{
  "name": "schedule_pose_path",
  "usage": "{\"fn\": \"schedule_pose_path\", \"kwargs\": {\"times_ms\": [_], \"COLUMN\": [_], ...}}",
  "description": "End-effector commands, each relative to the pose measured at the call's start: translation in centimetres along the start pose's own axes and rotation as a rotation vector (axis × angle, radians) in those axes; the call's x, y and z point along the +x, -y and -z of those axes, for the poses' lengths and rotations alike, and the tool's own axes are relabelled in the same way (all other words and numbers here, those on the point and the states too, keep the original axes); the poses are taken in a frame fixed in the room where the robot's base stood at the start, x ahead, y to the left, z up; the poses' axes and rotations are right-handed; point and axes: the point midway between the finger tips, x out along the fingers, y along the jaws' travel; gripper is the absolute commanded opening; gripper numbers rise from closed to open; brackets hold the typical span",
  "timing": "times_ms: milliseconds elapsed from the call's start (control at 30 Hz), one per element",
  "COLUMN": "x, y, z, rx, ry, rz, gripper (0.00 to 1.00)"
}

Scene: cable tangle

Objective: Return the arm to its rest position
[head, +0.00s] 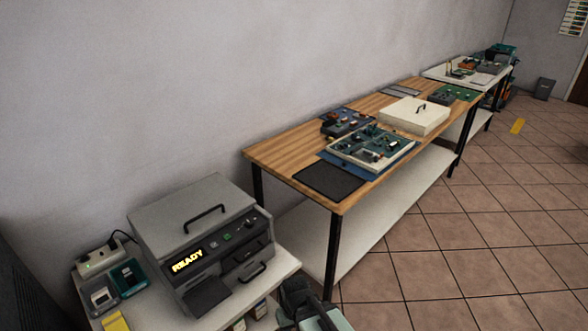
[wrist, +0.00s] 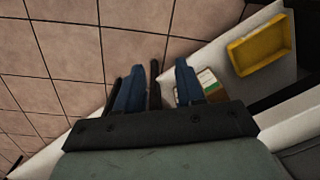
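My gripper (wrist: 157,75) shows in the wrist view with its two blue fingers apart and nothing held between them. A dark post shows in the gap, behind the fingers. The gripper points down toward the tiled floor (wrist: 62,70) and the edge of a white surface. In the head view, part of my arm (head: 312,308) shows at the bottom edge, in front of the white stand; its fingers cannot be made out there.
A grey machine (head: 165,226) reading "READY" sits on the white stand (head: 277,272), left of my arm. A wooden bench (head: 283,148) with electronics stands behind. A yellow tray (wrist: 260,46) and small boxes (wrist: 206,84) are close by the fingers' right.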

Motion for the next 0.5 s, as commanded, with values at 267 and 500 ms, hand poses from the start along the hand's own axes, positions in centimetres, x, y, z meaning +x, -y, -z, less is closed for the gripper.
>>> {"fn": "schedule_pose_path", "kwargs": {"times_ms": [267, 500], "x": [6.2, 10.8], "y": [-4.2, -6.8], "z": [-6.1, -11.8], "rx": [0.064, 0.126], "ry": [0.157, 0.275], "rz": [-0.035, -0.036], "gripper": [0.38, 0.38]}}
